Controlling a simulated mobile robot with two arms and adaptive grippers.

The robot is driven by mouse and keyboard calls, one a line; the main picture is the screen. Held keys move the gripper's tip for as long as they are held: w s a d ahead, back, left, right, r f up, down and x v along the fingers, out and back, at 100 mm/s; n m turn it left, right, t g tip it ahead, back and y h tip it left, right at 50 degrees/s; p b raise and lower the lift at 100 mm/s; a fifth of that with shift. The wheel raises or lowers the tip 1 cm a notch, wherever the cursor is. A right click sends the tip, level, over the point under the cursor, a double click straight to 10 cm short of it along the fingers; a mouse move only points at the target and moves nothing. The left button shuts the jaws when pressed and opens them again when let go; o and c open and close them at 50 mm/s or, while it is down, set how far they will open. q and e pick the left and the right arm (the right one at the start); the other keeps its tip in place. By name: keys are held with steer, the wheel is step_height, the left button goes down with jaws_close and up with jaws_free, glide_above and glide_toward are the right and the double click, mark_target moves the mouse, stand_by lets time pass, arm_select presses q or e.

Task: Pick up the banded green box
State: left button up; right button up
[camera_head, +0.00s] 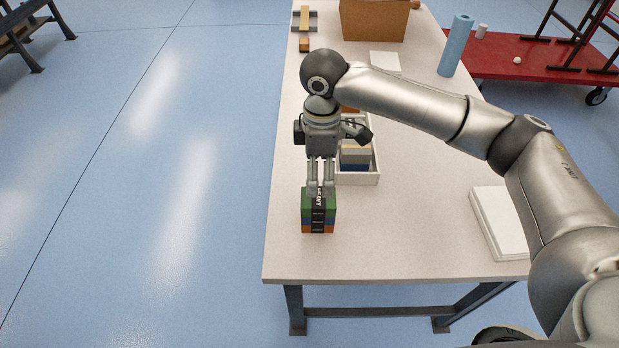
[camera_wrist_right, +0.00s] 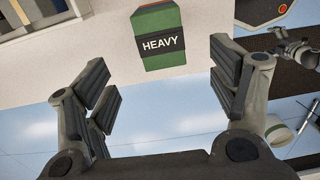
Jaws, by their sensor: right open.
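The banded green box (camera_head: 308,204) stands near the front left edge of the table, with a black band marked HEAVY across it. Blue and orange layers show below the green in the head view; whether these are separate boxes I cannot tell. In the right wrist view the green box (camera_wrist_right: 157,20) lies ahead, between the two fingers left to right. My right gripper (camera_head: 321,188) is open, pointing down at the top of the box. In the right wrist view the gripper (camera_wrist_right: 166,92) has empty space between its fingers. My left gripper is out of view.
A white tray (camera_head: 358,181) with several coloured blocks stands just behind the box, partly hidden by my right gripper. A white flat stack (camera_head: 497,222) lies at right. A cardboard box (camera_head: 374,20) and a blue roll (camera_head: 456,46) stand farther back. The table front is clear.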

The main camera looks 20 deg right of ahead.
mark_target(320, 197)
steer(key=shift+w+d+f, duration=0.1)
steer(key=shift+w+d, duration=0.05)
steer(key=s+f, duration=0.2)
steer(key=shift+f+p, duration=0.3)
steer(key=shift+f, duration=0.05)
steer(key=f, duration=0.3)
steer(key=w+f+p, duration=0.1)
steer(key=f, duration=0.2)
steer(key=shift+w, duration=0.1)
steer(key=shift+w+f, duration=0.1)
steer(key=shift+f, duration=0.4)
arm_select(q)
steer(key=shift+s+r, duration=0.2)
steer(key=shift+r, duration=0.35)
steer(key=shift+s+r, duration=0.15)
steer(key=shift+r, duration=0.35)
arm_select(e)
steer(key=shift+r, duration=0.1)
steer(key=c, duration=1.4)
steer(key=shift+o, duration=0.2)
